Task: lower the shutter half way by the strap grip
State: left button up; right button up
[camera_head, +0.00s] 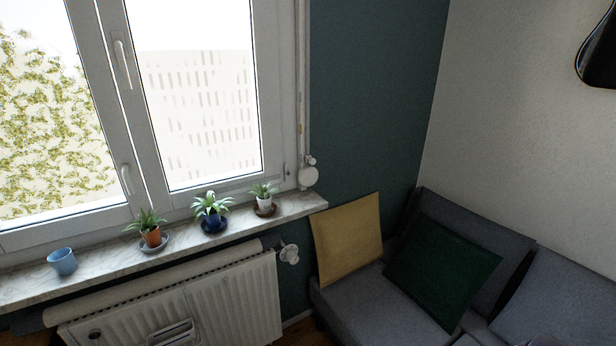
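A pale shutter strap (303,80) runs down the wall beside the window's right edge. A small tan piece, which may be the strap grip (300,129), shows partway along it. Below is a white rounded strap winder (308,176) just above the sill's right end. The window (200,90) shows bright panes with a building and foliage outside, and no shutter is visible across the part in view. The window's top is cut off by the frame. Neither of my grippers is in view.
The marble sill (100,267) holds a blue cup (62,262) and three potted plants (211,210). A white radiator (235,295) with a valve (289,254) stands below. A grey sofa (360,305) with yellow (347,240) and green (440,265) cushions fills the right.

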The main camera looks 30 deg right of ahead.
aim_at(309, 159)
jog(key=i+z, duration=0.1)
jog(key=z, duration=0.3)
jog(key=i+z, duration=0.15)
jog(key=z, duration=0.3)
jog(key=i+z, duration=0.1)
jog(key=z, duration=0.3)
